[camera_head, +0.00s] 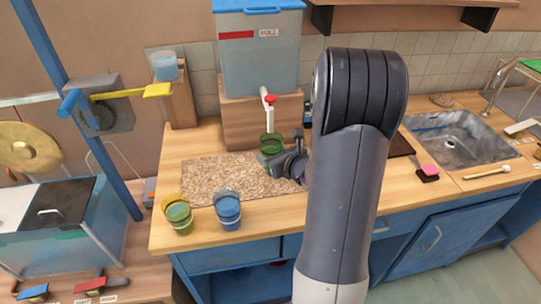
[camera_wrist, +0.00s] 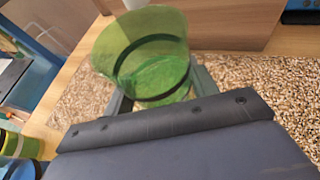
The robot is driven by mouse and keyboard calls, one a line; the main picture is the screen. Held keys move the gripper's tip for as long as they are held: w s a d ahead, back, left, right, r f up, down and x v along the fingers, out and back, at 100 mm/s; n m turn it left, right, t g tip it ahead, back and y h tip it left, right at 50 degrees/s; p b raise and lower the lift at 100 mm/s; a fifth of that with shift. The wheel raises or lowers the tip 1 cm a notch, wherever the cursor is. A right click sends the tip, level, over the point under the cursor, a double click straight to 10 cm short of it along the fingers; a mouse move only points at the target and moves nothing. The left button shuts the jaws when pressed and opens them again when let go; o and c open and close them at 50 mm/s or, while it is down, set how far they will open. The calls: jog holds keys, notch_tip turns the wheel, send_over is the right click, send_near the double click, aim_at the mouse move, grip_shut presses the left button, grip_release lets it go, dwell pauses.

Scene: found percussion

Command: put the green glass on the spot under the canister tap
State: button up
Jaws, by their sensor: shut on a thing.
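The green glass (camera_head: 270,144) is upright below the red-handled tap (camera_head: 269,100) of the canister (camera_head: 258,65) in the head view. My gripper (camera_head: 274,156) is shut on the glass and reaches it from the right. In the wrist view the green glass (camera_wrist: 142,55) stands between the fingers of my gripper (camera_wrist: 155,92), close to the wooden block under the canister. The spot under the tap is not visible, and I cannot tell whether the glass touches the counter.
A yellow-green glass (camera_head: 178,214) and a blue glass (camera_head: 228,210) stand at the counter's front left. A speckled mat (camera_head: 225,178) lies behind them. The wooden block (camera_head: 257,118) bears the canister. A sink (camera_head: 455,140) is at the right.

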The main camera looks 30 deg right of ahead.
jog(key=shift+w+d, duration=0.25)
jog(key=shift+w, duration=0.7)
jog(key=shift+f, duration=1.75)
jog(key=shift+f, duration=0.2)
jog(key=o, duration=1.3)
jog(key=shift+c, duration=0.2)
jog(key=shift+r, duration=0.15)
jog(key=shift+r+p, duration=0.25)
jog(key=shift+p, duration=0.15)
jog(key=b+v, duration=0.1)
jog(key=v, duration=0.6)
jog(key=shift+s+f, duration=0.1)
jog(key=shift+s, duration=0.15)
